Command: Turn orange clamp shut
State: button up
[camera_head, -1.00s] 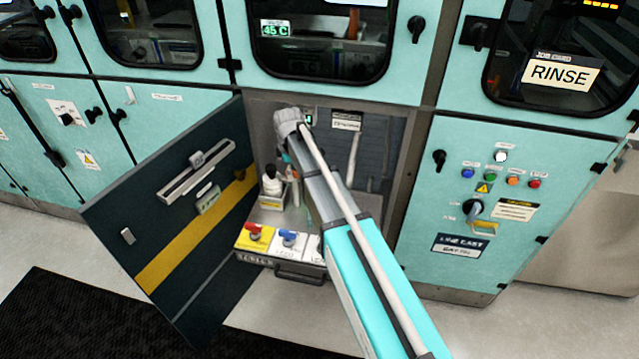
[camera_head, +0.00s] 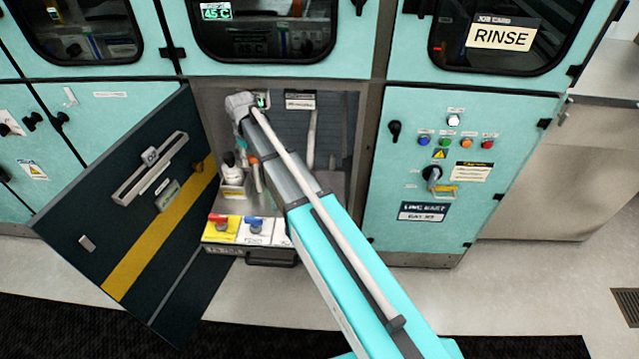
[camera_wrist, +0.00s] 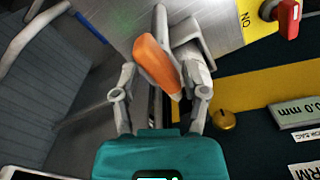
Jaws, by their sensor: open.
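The orange clamp (camera_wrist: 155,65) shows in the wrist view as an orange handle beside a grey metal part. It lies between the two fingers of my gripper (camera_wrist: 160,65), which are apart. I cannot tell whether either finger touches it. In the head view only a small orange patch (camera_head: 253,160) shows inside the open cabinet, next to my arm. My gripper is hidden there behind my wrist.
The dark cabinet door (camera_head: 130,230) stands open at the left. The wrist view shows a red knob (camera_wrist: 288,15) and brass knob (camera_wrist: 224,119) at right.

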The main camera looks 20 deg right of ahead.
jog(key=m, duration=0.5)
jog(key=shift+d+m, duration=0.15)
jog(key=shift+m, duration=0.25)
jog(key=m, duration=0.6)
jog(key=shift+d, duration=0.15)
notch_tip(320, 180, up, 14)
jog(key=p, duration=1.4)
jog(key=s+d+f+n+b, duration=0.2)
jog(key=s+d, duration=0.5)
jog(key=s, duration=0.5)
jog(key=s+d+f+n+b, duration=0.1)
jog(key=s+d+f+b, duration=0.3)
jog(key=s+d, duration=0.3)
jog(key=shift+s+d+f+n, duration=0.2)
jog(key=shift+s+n, duration=0.2)
jog(key=shift+s, duration=1.95)
jog(key=w+a+r+n+p, duration=0.1)
jog(key=w+a+r+p, duration=0.1)
jog(key=w+a, duration=0.5)
jog(key=w+a+r+n+p, duration=0.2)
jog(key=w+a, duration=0.5)
jog(key=w, duration=0.9)
notch_tip(320, 180, up, 2)
jog(key=shift+a+r+p, duration=0.1)
jog(key=shift+a+p, duration=0.25)
jog(key=shift+p, duration=0.5)
